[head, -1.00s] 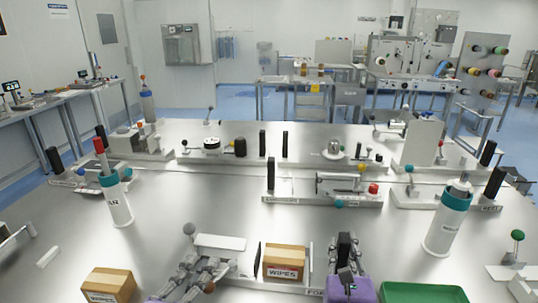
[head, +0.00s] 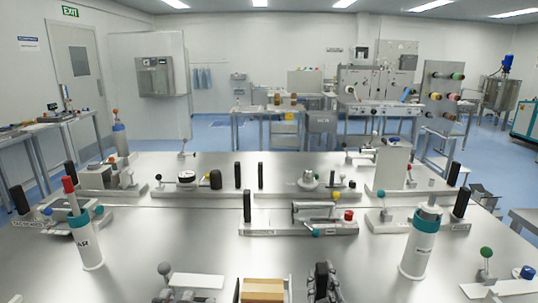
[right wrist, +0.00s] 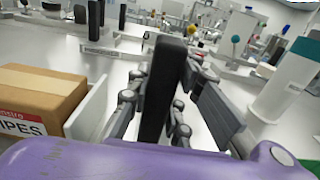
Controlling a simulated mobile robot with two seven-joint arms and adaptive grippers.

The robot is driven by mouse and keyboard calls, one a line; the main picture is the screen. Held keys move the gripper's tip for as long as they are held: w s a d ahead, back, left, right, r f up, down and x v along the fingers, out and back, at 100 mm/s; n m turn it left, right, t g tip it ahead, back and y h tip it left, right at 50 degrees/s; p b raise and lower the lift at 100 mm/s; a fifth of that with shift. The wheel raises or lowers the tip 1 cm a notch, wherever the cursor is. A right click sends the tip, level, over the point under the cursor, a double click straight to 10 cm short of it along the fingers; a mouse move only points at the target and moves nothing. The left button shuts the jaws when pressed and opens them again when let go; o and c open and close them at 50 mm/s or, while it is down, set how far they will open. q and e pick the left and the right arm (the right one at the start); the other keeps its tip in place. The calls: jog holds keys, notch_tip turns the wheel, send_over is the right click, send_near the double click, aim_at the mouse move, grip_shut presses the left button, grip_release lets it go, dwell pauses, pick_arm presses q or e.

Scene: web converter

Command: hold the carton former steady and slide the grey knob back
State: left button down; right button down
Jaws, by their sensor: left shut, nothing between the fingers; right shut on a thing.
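The carton former is at the bottom of the head view, with a white plate (head: 196,281) and a brown WIPES carton (head: 262,290) between upright plates. The grey knob (head: 164,268) stands at its left end. My right gripper (head: 321,283) is shut on the former's black upright handle (right wrist: 161,90), right of the carton. The right wrist view shows its fingers on both sides of that handle. My left gripper (head: 186,297) barely shows at the bottom edge, just below the grey knob. It is shut and empty; most of it is cut off.
A white bottle with a teal collar (head: 420,247) stands to the right, another (head: 88,243) to the left. A fixture with a red knob (head: 300,223) lies behind the former. More fixtures line the back. Bare steel table lies between them.

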jog(key=shift+d+f, duration=0.1)
jog(key=shift+f, duration=0.25)
jog(key=c, duration=1.5)
grip_release()
jog(key=shift+r, duration=0.25)
jog(key=s, duration=1.2)
jog(key=shift+a, duration=0.3)
